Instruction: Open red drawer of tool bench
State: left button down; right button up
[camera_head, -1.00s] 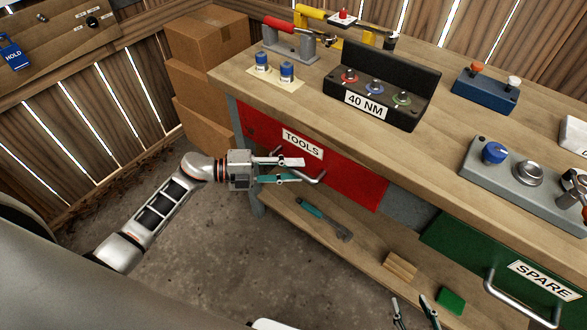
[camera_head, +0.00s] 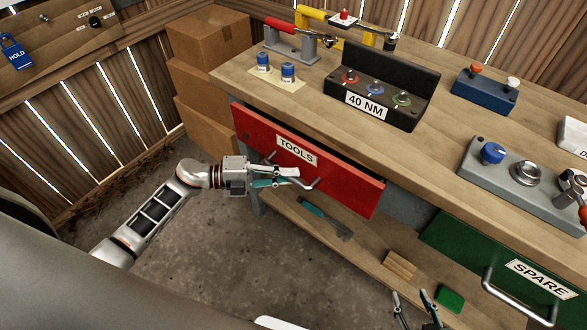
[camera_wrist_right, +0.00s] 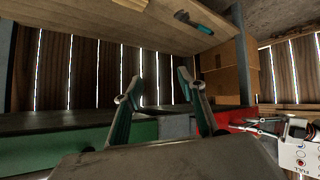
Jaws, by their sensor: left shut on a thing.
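The red drawer (camera_head: 352,190) labelled TOOLS is in the left front of the wooden tool bench (camera_head: 440,140). It stands partly pulled out, with a dark gap along its top edge. My left gripper (camera_head: 296,178) is shut on the drawer's metal handle (camera_head: 315,183), in front of the TOOLS label. The fingers hide part of the handle. My right gripper (camera_head: 418,304) is at the bottom edge of the head view. In the right wrist view its two fingers (camera_wrist_right: 155,88) are apart with nothing between them.
A green drawer (camera_head: 455,245) labelled SPARE is at the right, shut, with a metal handle. A lower shelf (camera_head: 365,240) holds a teal-handled tool, a wood block and a green block. Cardboard boxes (camera_head: 205,85) stand left of the bench. The floor in front is clear.

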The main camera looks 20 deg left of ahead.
pick_arm(q)
jog(key=s+a+p, duration=0.1)
jog(key=s+a, duration=0.2)
jog(key=s, duration=0.7)
jog(key=s+a+p, duration=0.2)
jog(key=s+a, duration=0.2)
jog(key=s, duration=0.6)
jog(key=s+a+p, duration=0.1)
jog(key=s+a, duration=0.2)
jog(key=s, duration=0.6)
jog(key=shift+s+a+p, duration=0.35)
jog(key=shift+s+a, duration=0.05)
pick_arm(e)
jog(key=shift+s+a+r, duration=0.1)
jog(key=shift+a+r, duration=0.05)
jog(key=shift+r, duration=0.55)
jog(key=shift+s+a+r, duration=0.1)
jog(key=shift+a+r, duration=0.1)
jog(key=shift+r, duration=0.45)
jog(key=shift+s+a+r, duration=0.1)
jog(key=shift+a+r, duration=0.05)
jog(key=shift+r, duration=0.55)
pick_arm(q)
jog(key=c, duration=2)
grip_release()
jog(key=shift+c, duration=0.2)
pick_arm(e)
jog(key=shift+f, duration=0.2)
